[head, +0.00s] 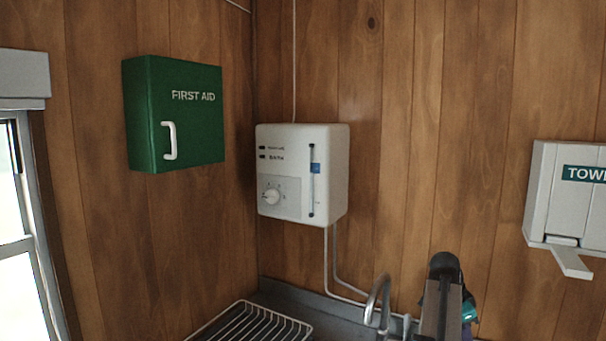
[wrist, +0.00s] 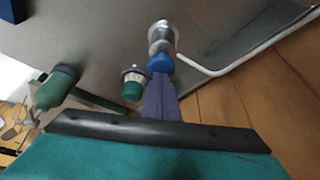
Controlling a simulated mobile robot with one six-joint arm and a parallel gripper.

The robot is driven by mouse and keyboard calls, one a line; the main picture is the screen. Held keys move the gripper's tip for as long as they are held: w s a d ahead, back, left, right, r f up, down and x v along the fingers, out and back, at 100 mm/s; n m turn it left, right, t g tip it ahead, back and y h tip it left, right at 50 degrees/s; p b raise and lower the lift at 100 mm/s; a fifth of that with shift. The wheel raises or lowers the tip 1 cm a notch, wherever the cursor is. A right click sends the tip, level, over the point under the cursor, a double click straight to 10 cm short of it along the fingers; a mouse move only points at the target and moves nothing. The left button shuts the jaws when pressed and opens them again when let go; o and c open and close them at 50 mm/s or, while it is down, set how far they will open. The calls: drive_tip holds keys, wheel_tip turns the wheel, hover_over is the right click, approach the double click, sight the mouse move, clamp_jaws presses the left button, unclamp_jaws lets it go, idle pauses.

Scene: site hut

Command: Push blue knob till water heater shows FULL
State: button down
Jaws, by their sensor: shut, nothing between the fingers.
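The white water heater (head: 302,175) hangs on the wood wall in the head view. The small lettering is too fine to read. In the wrist view, the blue knob (wrist: 160,63) sits on a silver fitting on the grey surface. My gripper (wrist: 160,80) is shut and empty, its purple fingertips right at the blue knob; I cannot tell whether they touch. In the head view the knob is hidden.
A green-capped fitting (wrist: 133,88) stands close left of my fingers, with a green object (wrist: 55,88) further left. A white pipe (wrist: 235,58) runs on the right. The head view shows a curved tap (head: 376,300), wire rack (head: 250,325), first aid box (head: 195,115) and towel dispenser (head: 560,205).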

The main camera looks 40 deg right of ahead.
drive_tip(key=shift+f, duration=0.7)
drive_tip(key=shift+r+p, duration=1.05)
drive_tip(key=shift+r, duration=1.15)
drive_tip(key=shift+r+p, duration=1.7)
drive_tip(key=shift+r, duration=1.3)
